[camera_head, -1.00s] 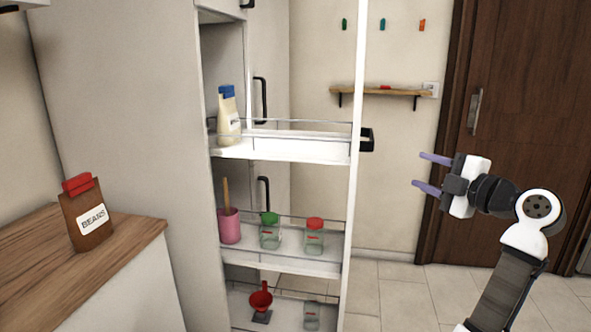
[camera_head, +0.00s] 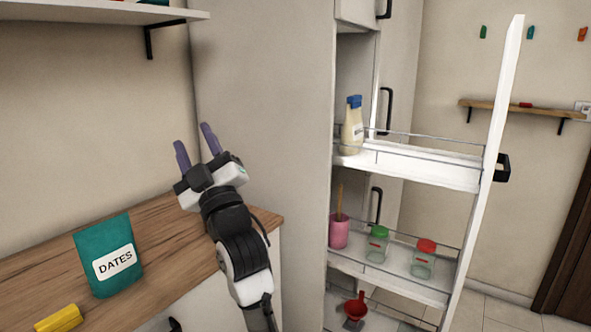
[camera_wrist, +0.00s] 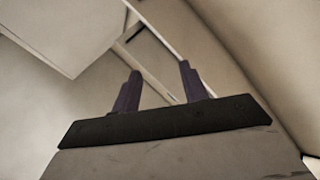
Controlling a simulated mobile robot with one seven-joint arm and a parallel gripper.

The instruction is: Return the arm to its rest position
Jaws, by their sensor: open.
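My gripper (camera_head: 196,152) is raised above the wooden counter, left of the tall pull-out cabinet. Its two purple fingers are apart and point up toward the back wall, with nothing between them. In the wrist view my gripper (camera_wrist: 160,88) also shows empty, with a pale wall and the underside of a shelf (camera_wrist: 75,30) beyond it. My arm hides part of the counter's right end.
The counter (camera_head: 165,255) holds a teal DATES bag (camera_head: 108,256) and a yellow item (camera_head: 60,319). A wall shelf (camera_head: 120,14) is at upper left. The pull-out rack (camera_head: 425,165) stands open on the right, holding a blue-capped bottle (camera_head: 352,126), a pink cup (camera_head: 339,232) and jars (camera_head: 422,260).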

